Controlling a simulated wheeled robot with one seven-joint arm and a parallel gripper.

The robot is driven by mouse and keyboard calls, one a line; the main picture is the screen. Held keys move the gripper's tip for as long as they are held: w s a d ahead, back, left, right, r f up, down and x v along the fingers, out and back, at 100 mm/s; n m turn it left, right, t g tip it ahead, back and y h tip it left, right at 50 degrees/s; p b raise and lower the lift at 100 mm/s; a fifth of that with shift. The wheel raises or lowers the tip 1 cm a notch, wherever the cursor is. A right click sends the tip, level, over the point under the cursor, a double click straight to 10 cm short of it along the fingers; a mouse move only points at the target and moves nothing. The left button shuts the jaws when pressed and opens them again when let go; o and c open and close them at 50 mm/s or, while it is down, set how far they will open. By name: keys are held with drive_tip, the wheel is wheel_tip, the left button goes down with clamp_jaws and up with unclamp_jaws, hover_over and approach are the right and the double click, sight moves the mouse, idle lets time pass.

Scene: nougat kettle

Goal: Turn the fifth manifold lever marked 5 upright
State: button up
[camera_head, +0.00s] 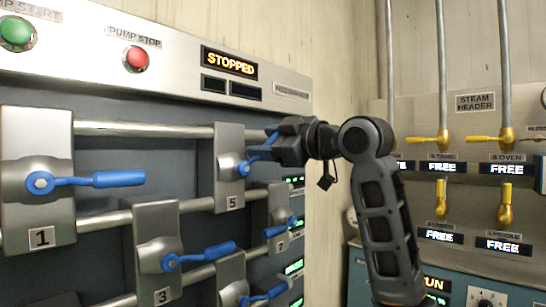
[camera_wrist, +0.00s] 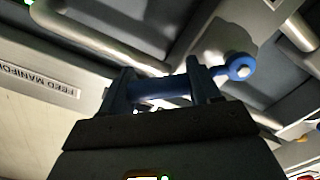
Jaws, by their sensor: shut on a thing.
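The valve plate marked 5 (camera_head: 229,140) is on the grey manifold in the head view. Its blue lever (camera_head: 243,168) has its pivot on the plate and its handle slants up and to the right, not upright. My gripper (camera_head: 268,144) is shut on the handle of this lever, which is partly hidden by the fingers. In the wrist view the blue lever (camera_wrist: 240,68) runs from its round pivot at right leftward between the two fingers of my gripper (camera_wrist: 165,88).
The panel above holds a red PUMP STOP button (camera_head: 136,58) and a STOPPED display (camera_head: 229,63). Yellow steam valves (camera_head: 505,205) are on the right wall.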

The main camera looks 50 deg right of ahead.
drive_tip(key=n, duration=0.1)
drive_tip(key=a+r+n+b, duration=0.1)
drive_tip(key=a+n, duration=0.1)
drive_tip(key=shift+s+r+n, duration=0.1)
drive_tip(key=shift+r+n, duration=0.15)
drive_tip(key=shift+n, duration=0.15)
drive_tip(key=shift+a+r+n+b, duration=0.25)
drive_tip(key=shift+a+n+b, duration=0.3)
drive_tip(key=shift+n, duration=0.35)
drive_tip(key=shift+a+r+n+b, duration=0.15)
drive_tip(key=shift+a+n+b, duration=0.3)
drive_tip(key=shift+a+n, duration=0.55)
drive_tip(key=shift+a+r+n+b, duration=0.15)
drive_tip(key=shift+a+n+b, duration=0.35)
drive_tip(key=shift+n, duration=0.8)
drive_tip(key=shift+a, duration=0.2)
drive_tip(key=o, duration=1.4)
drive_tip(key=shift+s+d+b, duration=0.15)
drive_tip(key=shift+s+b, duration=0.3)
drive_tip(key=shift+s, duration=3.5)
